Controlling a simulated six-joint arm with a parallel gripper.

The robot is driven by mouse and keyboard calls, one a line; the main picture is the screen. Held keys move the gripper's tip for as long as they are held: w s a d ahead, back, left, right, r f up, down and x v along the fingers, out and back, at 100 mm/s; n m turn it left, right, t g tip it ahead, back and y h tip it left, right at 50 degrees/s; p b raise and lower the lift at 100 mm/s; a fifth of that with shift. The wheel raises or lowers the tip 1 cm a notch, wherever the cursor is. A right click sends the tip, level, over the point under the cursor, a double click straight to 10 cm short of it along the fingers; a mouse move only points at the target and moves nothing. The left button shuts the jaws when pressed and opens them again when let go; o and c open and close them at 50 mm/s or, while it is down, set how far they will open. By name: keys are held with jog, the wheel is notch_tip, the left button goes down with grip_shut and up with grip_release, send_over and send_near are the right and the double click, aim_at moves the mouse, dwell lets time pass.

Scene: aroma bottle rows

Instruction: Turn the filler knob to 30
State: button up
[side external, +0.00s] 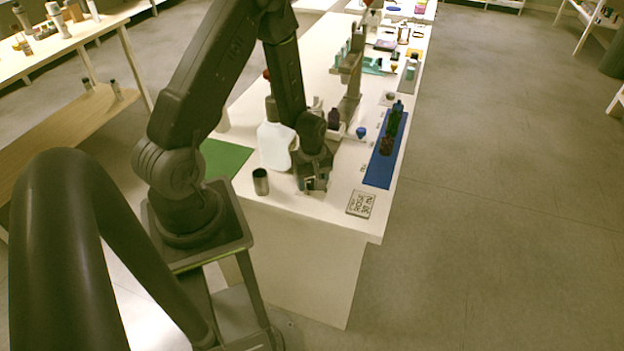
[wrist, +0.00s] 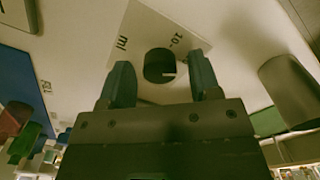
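The filler knob (wrist: 158,66) is a dark round knob on a pale dial plate (wrist: 150,30) in the wrist view. The plate reads "ml" and "10-", and its other marks are hidden or unclear. A short light pointer line shows on the knob's face, towards its right side. My gripper (wrist: 160,76) is open, with one finger on each side of the knob. Gaps show between the knob and both fingers. In the side external view my gripper (side external: 314,184) points down near the table's front end and hides the knob.
A metal cup (side external: 261,181) stands just left of my gripper, with a large white jug (side external: 274,148) behind it. A blue mat (side external: 379,174) with dark bottles lies to the right.

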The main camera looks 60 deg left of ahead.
jog(key=c, duration=0.9)
jog(key=shift+o, duration=0.2)
jog(key=shift+m, duration=0.3)
jog(key=m, duration=0.5)
jog(key=shift+m, duration=0.3)
jog(key=m, duration=0.5)
jog(key=shift+m, duration=0.4)
jog(key=o, duration=0.9)
